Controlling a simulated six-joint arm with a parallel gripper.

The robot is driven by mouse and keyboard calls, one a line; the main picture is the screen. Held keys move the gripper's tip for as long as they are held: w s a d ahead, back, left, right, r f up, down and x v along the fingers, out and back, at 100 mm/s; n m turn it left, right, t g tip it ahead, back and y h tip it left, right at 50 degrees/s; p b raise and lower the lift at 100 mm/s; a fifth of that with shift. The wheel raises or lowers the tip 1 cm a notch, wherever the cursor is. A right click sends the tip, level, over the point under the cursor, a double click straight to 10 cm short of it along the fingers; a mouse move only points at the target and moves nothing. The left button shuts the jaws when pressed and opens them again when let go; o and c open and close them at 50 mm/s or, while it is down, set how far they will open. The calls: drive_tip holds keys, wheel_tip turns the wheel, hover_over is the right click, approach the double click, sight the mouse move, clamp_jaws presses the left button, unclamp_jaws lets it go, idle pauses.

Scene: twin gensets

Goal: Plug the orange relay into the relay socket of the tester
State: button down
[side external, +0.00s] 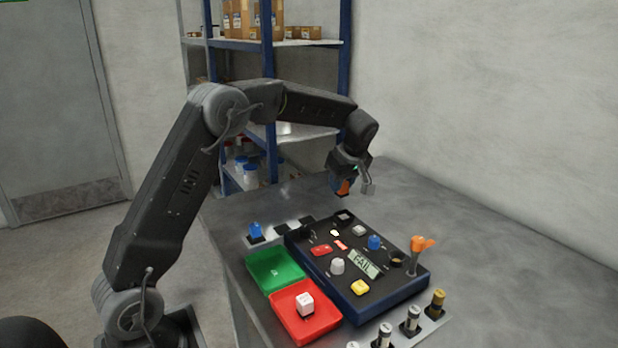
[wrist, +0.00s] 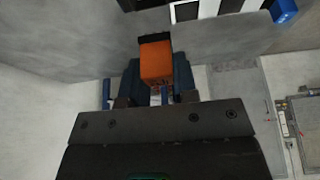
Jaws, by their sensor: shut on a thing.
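My gripper (side external: 347,184) is shut on the orange relay (side external: 343,187), holding it in the air above the far end of the tester. The relay (wrist: 156,60) also shows in the wrist view, gripped between the fingers (wrist: 157,92). The tester (side external: 352,301) is a dark blue box with a black top and a display (side external: 364,262) reading FAIL. A square black socket-like fitting (side external: 344,216) sits at its far end, below the relay. I cannot tell for certain that this is the relay socket. The relay is apart from the tester.
A blue relay (side external: 255,231) stands on a pale strip with black bases left of the tester. A green tray (side external: 273,270) and a red tray (side external: 296,330) with a white cube (side external: 305,304) lie in front. An orange lever (side external: 421,243) rises at the tester's right. The bench behind is clear.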

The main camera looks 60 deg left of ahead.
sight(340, 212)
drive_tip(key=shift+w+d+f, duration=0.1)
drive_tip(key=shift+w+d, duration=0.2)
drive_tip(key=shift+d, duration=0.2)
drive_tip(key=shift+a+f, duration=0.1)
drive_tip(key=shift+f, duration=1.8)
drive_tip(key=shift+f, duration=1.15)
idle(0.7)
drive_tip(key=shift+c, duration=2.1)
unclamp_jaws()
drive_tip(key=shift+r, duration=0.1)
drive_tip(key=shift+r, duration=3.45)
